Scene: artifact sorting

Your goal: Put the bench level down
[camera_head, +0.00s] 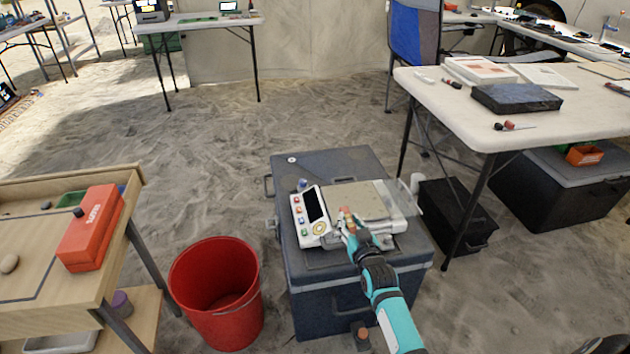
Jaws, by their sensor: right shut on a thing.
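My right gripper (348,222) reaches in from the bottom right, over the front of a white scale. It is shut on a small pinkish thing (346,213) at its fingertips, mostly hidden by the fingers. I cannot tell for sure whether this is the bench level. The scale (311,217) has a dark display, coloured buttons and a flat grey-beige plate (362,200). It stands on a dark grey case (325,165). I cannot tell whether the held thing touches the scale. My left gripper is not in view.
A red bucket (215,290) stands left of the case. A wooden table (30,285) at the left bears an orange-red box (90,228). A white table (425,85) at the right bears papers and a dark slab (515,98). Sandy ground behind the case is clear.

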